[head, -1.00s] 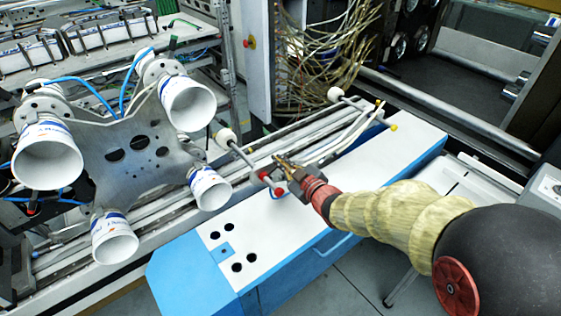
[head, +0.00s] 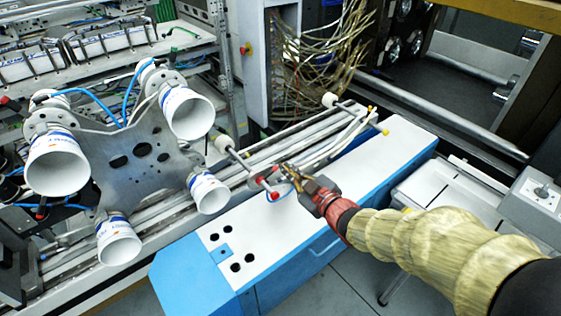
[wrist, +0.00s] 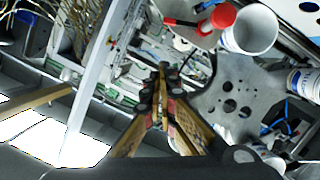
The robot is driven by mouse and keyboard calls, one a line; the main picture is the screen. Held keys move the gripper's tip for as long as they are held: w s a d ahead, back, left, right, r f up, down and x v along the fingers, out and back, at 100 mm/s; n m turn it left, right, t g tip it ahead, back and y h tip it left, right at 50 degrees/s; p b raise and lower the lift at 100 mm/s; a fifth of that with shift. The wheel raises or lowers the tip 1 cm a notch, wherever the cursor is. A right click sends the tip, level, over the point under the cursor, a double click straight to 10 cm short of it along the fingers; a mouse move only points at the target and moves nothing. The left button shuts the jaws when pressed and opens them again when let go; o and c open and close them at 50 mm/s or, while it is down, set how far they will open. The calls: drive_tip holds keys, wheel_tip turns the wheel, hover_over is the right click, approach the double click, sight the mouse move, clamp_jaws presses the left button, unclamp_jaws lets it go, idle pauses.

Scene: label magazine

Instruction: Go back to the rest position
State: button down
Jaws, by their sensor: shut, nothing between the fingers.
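My gripper (head: 287,170) is shut with nothing in it. In the head view it hangs over the blue and white cabinet (head: 330,190), close to the red-capped end of a rod (head: 262,186) on the label magazine. I cannot tell from this view whether they touch. In the wrist view the fingers of my gripper (wrist: 162,72) meet in the middle of the picture, with no object between them. My arm comes in from the lower right in its pale yellow sleeve.
A grey plate (head: 140,160) with several white cups (head: 58,163) stands left of my gripper. Loose cables (head: 325,60) hang from an open cabinet behind. A grey box (head: 532,205) is at the right. Bare floor (head: 340,290) shows in front of the cabinet.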

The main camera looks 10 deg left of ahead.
drive_tip(key=s+d+f+m+g+h, duration=0.25)
drive_tip(key=d+f+h, duration=0.25)
drive_tip(key=d+f, duration=0.4)
drive_tip(key=s+d+m+g+h, duration=0.2)
drive_tip(key=s+d+m+h, duration=0.3)
drive_tip(key=d, duration=0.5)
drive_tip(key=s+d+r+m, duration=0.3)
drive_tip(key=s+r, duration=0.4)
drive_tip(key=s, duration=0.3)
drive_tip(key=s+d+r+m+g, duration=0.1)
drive_tip(key=s+d+r+m, duration=0.3)
drive_tip(key=s, duration=0.6)
drive_tip(key=shift+s+d+r, duration=0.2)
drive_tip(key=shift+d+r, duration=0.95)
drive_tip(key=shift+r, duration=0.5)
